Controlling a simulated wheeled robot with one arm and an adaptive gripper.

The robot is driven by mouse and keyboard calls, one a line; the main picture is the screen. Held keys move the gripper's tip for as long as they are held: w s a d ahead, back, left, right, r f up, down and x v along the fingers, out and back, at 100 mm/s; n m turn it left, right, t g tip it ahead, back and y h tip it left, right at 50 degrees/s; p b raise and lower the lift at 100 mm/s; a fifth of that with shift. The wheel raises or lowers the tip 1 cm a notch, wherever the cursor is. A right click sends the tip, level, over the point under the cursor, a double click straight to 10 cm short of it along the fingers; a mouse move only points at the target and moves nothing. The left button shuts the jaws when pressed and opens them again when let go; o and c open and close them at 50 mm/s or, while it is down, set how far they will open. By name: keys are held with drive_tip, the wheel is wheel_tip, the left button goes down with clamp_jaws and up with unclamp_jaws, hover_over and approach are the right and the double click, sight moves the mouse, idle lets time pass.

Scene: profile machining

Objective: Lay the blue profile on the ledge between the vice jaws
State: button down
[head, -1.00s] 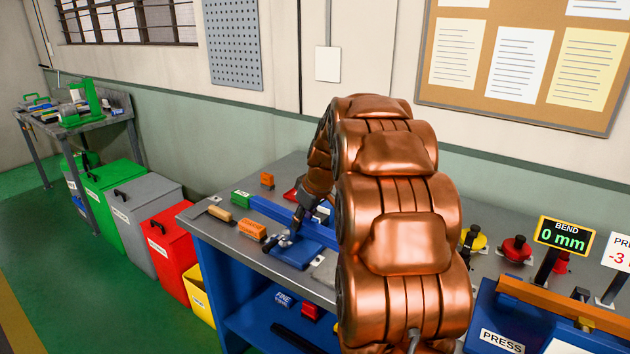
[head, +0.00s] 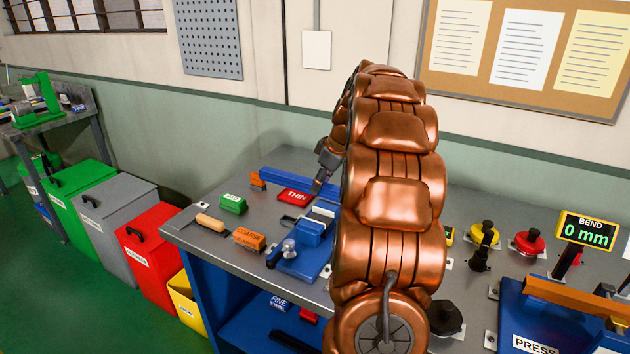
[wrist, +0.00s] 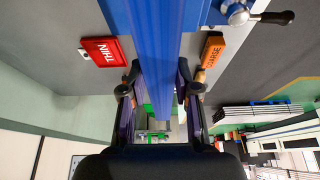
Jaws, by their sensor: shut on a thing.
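The blue profile (head: 288,181) is a long bar held by my gripper (head: 319,185). It slants across the back of the bench in the head view, and its right end is hidden behind my arm. In the wrist view the profile (wrist: 157,60) runs up the middle between my fingers (wrist: 155,95), which are shut on it. The blue vice (head: 300,262) stands on the bench in front, with a light jaw edge and a handle at its left. The profile appears apart from the vice; its height is hard to tell. My arm hides part of the vice's right side.
A press (head: 550,315) and knobs stand at the right. Bins stand left of the bench.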

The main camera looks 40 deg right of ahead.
sight(330, 187)
drive_tip(key=shift+f+b, duration=0.1)
drive_tip(key=shift+b, duration=0.5)
drive_tip(key=shift+f, duration=0.25)
drive_tip(key=shift+s+f+b, duration=0.1)
drive_tip(key=shift+f+b, duration=2.6)
drive_tip(key=shift+f, duration=0.4)
drive_tip(key=c, duration=0.8)
unclamp_jaws()
drive_tip(key=shift+o, duration=0.2)
drive_tip(key=shift+r, duration=0.1)
drive_tip(key=v, duration=1.1)
drive_tip(key=shift+s+d+r, duration=0.15)
drive_tip(key=shift+s+r, duration=0.1)
drive_tip(key=shift+r, duration=0.1)
